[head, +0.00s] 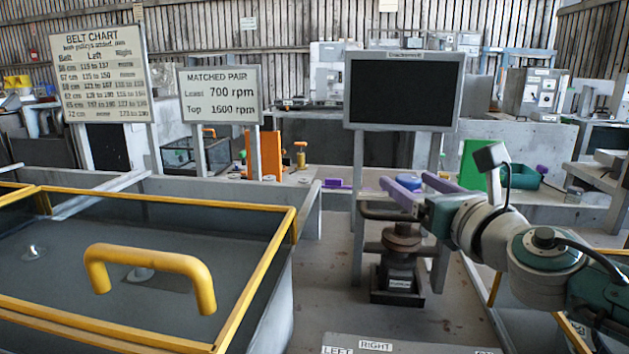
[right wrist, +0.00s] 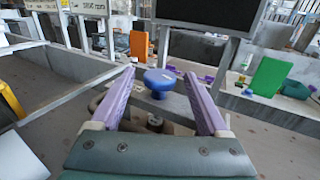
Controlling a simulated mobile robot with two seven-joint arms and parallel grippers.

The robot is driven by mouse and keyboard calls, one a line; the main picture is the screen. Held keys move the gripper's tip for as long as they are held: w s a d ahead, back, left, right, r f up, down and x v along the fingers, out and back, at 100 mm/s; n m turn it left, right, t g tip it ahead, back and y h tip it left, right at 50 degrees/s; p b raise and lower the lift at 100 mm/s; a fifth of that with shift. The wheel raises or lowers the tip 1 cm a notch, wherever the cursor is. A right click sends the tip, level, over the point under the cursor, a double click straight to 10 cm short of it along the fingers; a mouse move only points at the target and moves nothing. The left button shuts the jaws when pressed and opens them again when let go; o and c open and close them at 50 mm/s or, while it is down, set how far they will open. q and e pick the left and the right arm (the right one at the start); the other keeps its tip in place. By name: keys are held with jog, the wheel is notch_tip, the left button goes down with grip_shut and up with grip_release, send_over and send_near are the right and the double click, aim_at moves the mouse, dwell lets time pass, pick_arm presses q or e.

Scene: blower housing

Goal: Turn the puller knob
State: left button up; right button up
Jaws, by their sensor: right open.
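The puller (head: 400,245) is a dark metal device standing on the floor between the display's legs. Its blue round knob (right wrist: 160,80) shows in the right wrist view, and in the head view the knob (head: 409,182) shows between purple fingers. My right gripper (head: 405,181) is open, its two purple fingers pointing toward the knob from the right. In the right wrist view the fingers (right wrist: 160,73) lie to either side of the knob with gaps on both sides; I cannot tell how far between them it sits. My left gripper is not in view.
A dark display screen (head: 404,90) stands on two posts just behind the puller. A yellow-framed enclosure with a yellow handle (head: 150,266) fills the left front. A green panel (head: 474,166) stands behind my right arm. Floor in front of the puller is partly clear.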

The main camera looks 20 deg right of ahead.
grip_shut()
dwell(0.6)
jog(key=shift+a+r+m+g+h+p, duration=0.1)
jog(key=shift+a+m+g+h+p, duration=0.1)
jog(key=shift+m+h+p, duration=0.5)
jog(key=shift+a+m+g+h+p, duration=0.15)
jog(key=shift+m+h, duration=0.25)
jog(key=shift+h, duration=0.6)
jog(key=shift+w+m+g+h, duration=0.1)
jog(key=shift+m+g+h, duration=0.35)
jog(key=shift+m+h, duration=0.6)
jog(key=h, duration=0.1)
jog(key=m+g+h+b, duration=0.1)
jog(key=shift+w+a+f+m+h, duration=0.1)
jog(key=shift+a+f+m+h, duration=0.05)
jog(key=shift+f+m+h, duration=0.15)
jog(key=m+g+h+b, duration=0.2)
jog(key=b, duration=0.1)
jog(key=m+g+h+b, duration=0.2)
jog(key=g+h+b, duration=0.1)
jog(key=shift+w+a, duration=0.15)
jog(key=shift+w, duration=0.05)
jog(key=shift+r+m+g+h+b, duration=0.2)
jog(key=shift+m+g+h+b, duration=0.3)
jog(key=shift+g+b, duration=0.35)
